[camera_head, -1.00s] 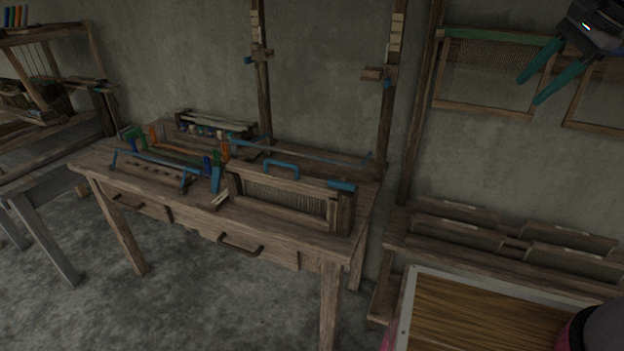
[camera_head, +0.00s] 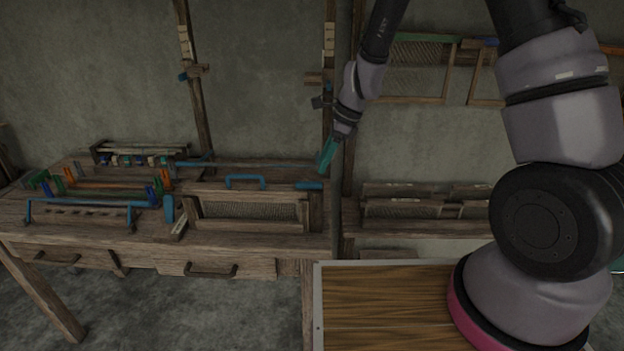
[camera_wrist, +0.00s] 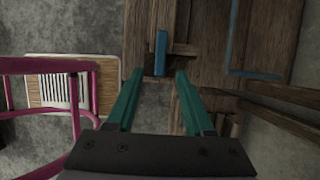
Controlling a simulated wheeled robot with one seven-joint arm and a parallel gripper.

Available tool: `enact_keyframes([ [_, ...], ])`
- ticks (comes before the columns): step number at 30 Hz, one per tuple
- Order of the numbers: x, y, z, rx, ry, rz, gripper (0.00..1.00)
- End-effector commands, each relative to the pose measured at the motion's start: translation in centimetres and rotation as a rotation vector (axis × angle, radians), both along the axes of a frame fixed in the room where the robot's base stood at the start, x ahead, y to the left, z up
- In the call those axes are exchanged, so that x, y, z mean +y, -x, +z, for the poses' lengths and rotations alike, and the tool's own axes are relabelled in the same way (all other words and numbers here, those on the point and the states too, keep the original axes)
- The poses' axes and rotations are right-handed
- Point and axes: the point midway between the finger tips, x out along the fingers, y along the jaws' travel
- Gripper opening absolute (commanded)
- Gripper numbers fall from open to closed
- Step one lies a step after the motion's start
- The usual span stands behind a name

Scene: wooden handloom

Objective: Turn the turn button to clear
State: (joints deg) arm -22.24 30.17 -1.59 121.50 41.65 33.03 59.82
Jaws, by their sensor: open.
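A small blue bar (camera_head: 309,185), which looks like the turn button, sits on the top right end of a wooden reed frame (camera_head: 250,194) on the loom table. In the wrist view a blue bar (camera_wrist: 160,55), likely the same one, shows upright in the picture, just ahead of the gap between the fingertips. My gripper (camera_head: 327,156) has green fingers pointing down, above and slightly right of the bar in the head view. The wrist view shows my gripper (camera_wrist: 159,76) open, with nothing between its fingers. Contact with the bar cannot be seen.
A blue handle (camera_head: 245,178) stands on the frame's top, left of the bar. Wooden posts (camera_head: 328,90) rise behind the table. A wooden rack (camera_head: 420,210) stands to the right.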

Motion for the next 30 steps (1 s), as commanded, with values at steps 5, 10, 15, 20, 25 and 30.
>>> enact_keyframes([
  [5, 1.2, 0.0, -3.3, 0.003, 0.001, -0.002, 0.53],
  [10, 2.1, -0.1, -5.3, 0.001, 0.000, 0.000, 0.53],
  [15, 2.4, -0.1, -6.0, -0.001, 0.001, 0.001, 0.53],
  [20, 2.5, -0.1, -6.1, -0.001, 0.000, 0.001, 0.53],
  [25, 2.5, -0.1, -6.1, -0.001, 0.000, 0.001, 0.22],
  [30, 2.5, -0.1, -6.1, -0.001, 0.000, 0.001, 0.00],
])
